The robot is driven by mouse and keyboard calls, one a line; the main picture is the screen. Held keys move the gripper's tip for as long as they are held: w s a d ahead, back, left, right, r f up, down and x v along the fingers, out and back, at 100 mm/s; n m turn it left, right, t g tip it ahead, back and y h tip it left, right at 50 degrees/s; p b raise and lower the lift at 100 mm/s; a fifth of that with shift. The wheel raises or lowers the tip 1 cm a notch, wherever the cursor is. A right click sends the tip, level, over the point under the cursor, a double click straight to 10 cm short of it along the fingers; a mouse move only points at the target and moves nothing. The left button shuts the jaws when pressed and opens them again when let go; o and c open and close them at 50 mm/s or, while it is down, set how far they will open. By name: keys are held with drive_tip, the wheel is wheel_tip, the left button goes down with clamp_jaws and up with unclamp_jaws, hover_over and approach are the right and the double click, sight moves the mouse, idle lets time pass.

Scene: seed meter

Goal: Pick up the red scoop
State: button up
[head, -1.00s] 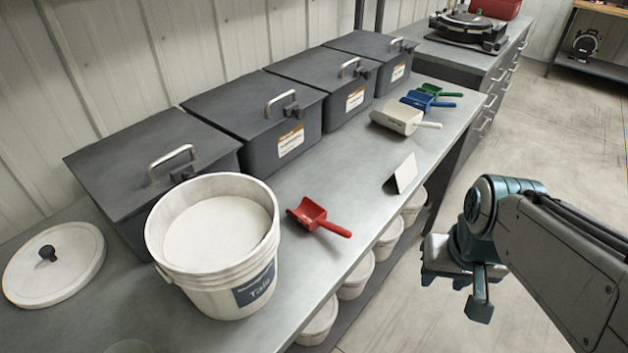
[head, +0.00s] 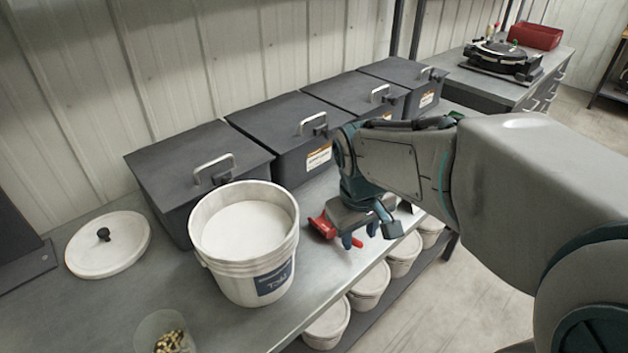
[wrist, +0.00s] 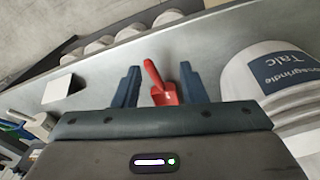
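The red scoop (head: 323,226) lies on the grey bench, right of the white talc bucket, partly hidden behind my gripper (head: 360,240) in the head view. In the wrist view the red scoop (wrist: 161,88) lies between the two blue fingers of my gripper (wrist: 158,84), its handle pointing away from the gripper's body. The fingers are apart, with a gap on each side of the scoop. My gripper is open and close above the scoop; how high I cannot tell exactly.
The white talc bucket (head: 246,265) stands left of the scoop, and at the right in the wrist view. Dark lidded bins (head: 270,135) line the wall. A round white lid (head: 107,250) lies left. White tubs (head: 370,285) sit on the shelf below the bench's front edge.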

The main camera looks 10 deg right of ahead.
drive_tip(key=w+a+r+n+p, duration=0.1)
drive_tip(key=w+r+n+p, duration=0.2)
drive_tip(key=w, duration=0.3)
drive_tip(key=shift+h, duration=0.4)
drive_tip(key=f, duration=0.5)
drive_tip(key=d+f+b, duration=0.1)
drive_tip(key=f, duration=0.2)
drive_tip(key=shift+w, duration=0.35)
drive_tip(key=f, duration=0.5)
drive_tip(key=shift+w+d+f, duration=0.1)
drive_tip(key=shift+w+d, duration=0.05)
drive_tip(key=shift+d, duration=0.15)
clamp_jaws()
